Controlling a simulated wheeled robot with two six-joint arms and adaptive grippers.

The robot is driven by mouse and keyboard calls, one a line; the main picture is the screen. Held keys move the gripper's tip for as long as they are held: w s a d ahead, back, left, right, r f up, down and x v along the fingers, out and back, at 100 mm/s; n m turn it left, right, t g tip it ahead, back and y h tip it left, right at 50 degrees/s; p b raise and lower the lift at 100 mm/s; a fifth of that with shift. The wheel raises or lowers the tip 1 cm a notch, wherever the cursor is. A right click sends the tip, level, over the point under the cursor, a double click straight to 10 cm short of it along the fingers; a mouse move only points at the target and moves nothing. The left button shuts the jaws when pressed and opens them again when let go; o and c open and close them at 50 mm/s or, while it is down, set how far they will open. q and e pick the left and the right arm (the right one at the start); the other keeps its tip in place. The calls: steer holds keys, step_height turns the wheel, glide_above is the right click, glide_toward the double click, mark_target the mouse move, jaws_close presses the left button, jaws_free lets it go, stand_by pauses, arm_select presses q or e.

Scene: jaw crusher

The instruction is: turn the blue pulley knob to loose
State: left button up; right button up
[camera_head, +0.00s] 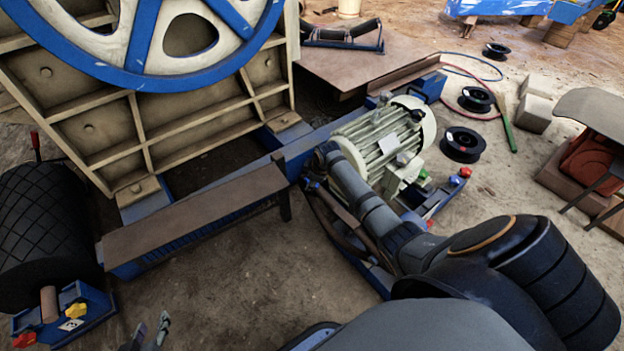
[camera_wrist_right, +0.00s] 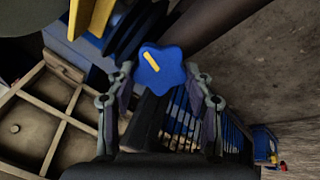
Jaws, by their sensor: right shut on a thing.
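The blue pulley knob (camera_wrist_right: 160,69) is star-shaped with a yellow mark, in the middle of the right wrist view. My right gripper (camera_wrist_right: 161,88) has its fingers on both sides of the knob and is shut on it. In the head view my right arm reaches from the lower right to beside the motor. The knob and the right fingertips cannot be made out there. My left gripper (camera_head: 150,334) is at the bottom edge of the head view, its two fingertips apart and nothing between them. The loose and tight markings cannot be read.
A pale green motor (camera_head: 383,142) stands beside my right arm. The crusher's blue-rimmed flywheel (camera_head: 140,75) is at upper left. A brown-topped guard (camera_head: 195,215) and a black roller (camera_head: 42,235) are at left. Black spools (camera_head: 463,145) lie at right. Ground at lower centre is clear.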

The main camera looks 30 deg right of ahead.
steer(key=o, duration=1.2)
steer(key=v, duration=1.2)
steer(key=shift+f, duration=0.1)
